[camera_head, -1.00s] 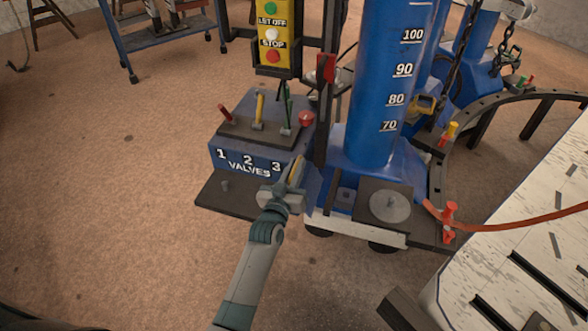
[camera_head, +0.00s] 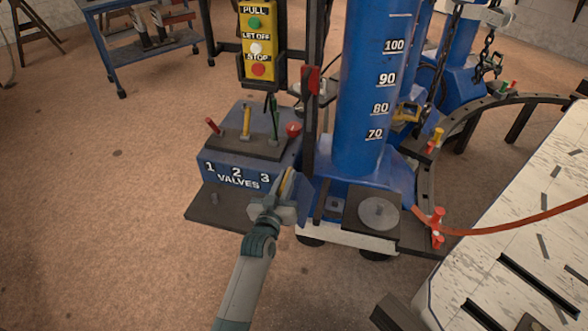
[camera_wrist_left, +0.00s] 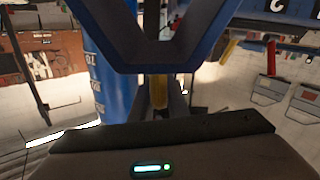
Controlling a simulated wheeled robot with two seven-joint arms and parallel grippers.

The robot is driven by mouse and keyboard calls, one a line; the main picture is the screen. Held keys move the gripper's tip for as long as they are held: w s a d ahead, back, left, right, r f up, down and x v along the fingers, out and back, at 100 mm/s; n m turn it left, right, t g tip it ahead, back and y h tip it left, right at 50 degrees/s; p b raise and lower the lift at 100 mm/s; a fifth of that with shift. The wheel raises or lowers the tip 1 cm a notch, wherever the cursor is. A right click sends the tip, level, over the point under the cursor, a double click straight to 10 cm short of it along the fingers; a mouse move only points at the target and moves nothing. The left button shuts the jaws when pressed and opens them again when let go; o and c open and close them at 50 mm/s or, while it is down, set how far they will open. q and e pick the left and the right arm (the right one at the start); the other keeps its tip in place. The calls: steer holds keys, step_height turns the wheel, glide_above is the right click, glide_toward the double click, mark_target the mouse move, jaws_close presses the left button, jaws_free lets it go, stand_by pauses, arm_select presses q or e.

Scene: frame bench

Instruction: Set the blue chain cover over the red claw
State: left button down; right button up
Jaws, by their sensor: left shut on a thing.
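My left gripper (camera_head: 281,196) is over the floor plate, in front of the blue column's base and right of the valve box. It is shut on the blue chain cover (camera_head: 303,192), seen as a small blue panel by the fingers. In the left wrist view the cover (camera_wrist_left: 150,62) is a large blue angled shape with a dark inner face. A yellow piece shows just below it there. A red clamp-like part (camera_head: 437,228), possibly the red claw, stands right of the column by the red strap, apart from my gripper. My right gripper is not in view.
The blue column (camera_head: 368,100) with number marks stands close ahead. The valve box (camera_head: 240,160) with levers is left of it, a yellow button box (camera_head: 258,45) above. A red strap (camera_head: 510,226) runs right over a pale bench (camera_head: 520,240). The left floor is open.

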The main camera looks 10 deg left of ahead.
arm_select(q)
steer(key=s+a+r, duration=0.1)
steer(key=s+r, duration=0.6)
steer(key=s, duration=0.5)
steer(key=s+a+r, duration=0.1)
steer(key=s+r, duration=0.7)
steer(key=s, duration=0.4)
steer(key=shift+s+a+y, duration=0.25)
steer(key=shift+s+y, duration=0.05)
steer(key=shift+s, duration=0.1)
steer(key=shift+w, duration=0.1)
